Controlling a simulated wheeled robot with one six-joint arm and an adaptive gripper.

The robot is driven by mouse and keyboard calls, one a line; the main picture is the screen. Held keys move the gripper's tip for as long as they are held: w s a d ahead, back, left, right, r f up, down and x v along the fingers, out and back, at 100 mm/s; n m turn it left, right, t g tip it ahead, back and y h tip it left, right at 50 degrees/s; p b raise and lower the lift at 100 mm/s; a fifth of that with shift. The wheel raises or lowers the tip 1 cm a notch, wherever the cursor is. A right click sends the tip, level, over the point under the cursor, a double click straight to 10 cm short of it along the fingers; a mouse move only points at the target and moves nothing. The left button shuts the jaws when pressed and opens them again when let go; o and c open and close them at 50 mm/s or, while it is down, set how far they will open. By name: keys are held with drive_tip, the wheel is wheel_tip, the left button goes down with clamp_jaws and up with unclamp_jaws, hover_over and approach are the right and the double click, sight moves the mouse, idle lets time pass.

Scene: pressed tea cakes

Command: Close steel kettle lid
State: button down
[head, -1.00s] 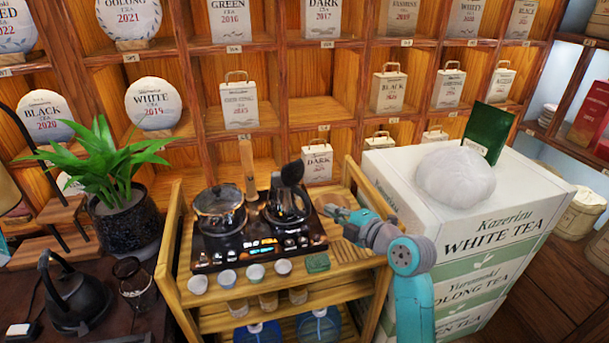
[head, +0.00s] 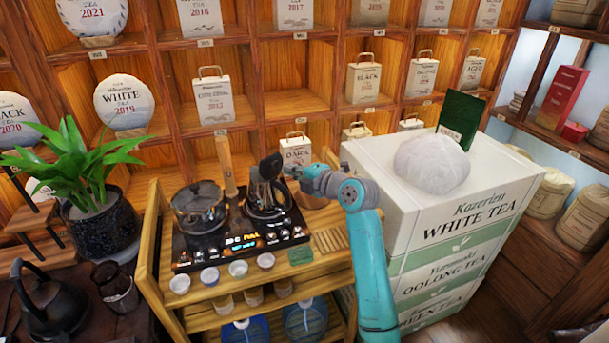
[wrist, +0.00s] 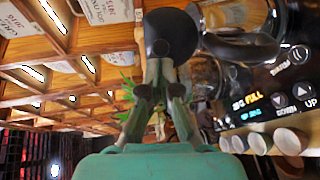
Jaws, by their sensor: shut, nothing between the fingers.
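The steel kettle (head: 266,206) stands on the right side of the black hob in the head view. Its dark lid (head: 270,167) is raised, standing tilted up above the kettle. My gripper (head: 291,171) is just right of the lid, at about its height. In the wrist view my gripper (wrist: 158,66) has its fingers together and empty, their tips at the lower edge of a round black part (wrist: 170,33), which looks like the lid. I cannot tell whether they touch. The kettle's curved dark handle (wrist: 243,48) shows to the right of it.
A glass pot (head: 199,209) sits left of the kettle on the hob (head: 228,248). Small cups (head: 238,268) line the cart's front. A wooden handle (head: 226,167) rises behind. White tea boxes (head: 400,202) stand close right of my arm. Shelves back the cart.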

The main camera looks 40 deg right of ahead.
sight(276, 164)
drive_tip(key=shift+x, duration=1.9)
drive_tip(key=shift+r, duration=0.1)
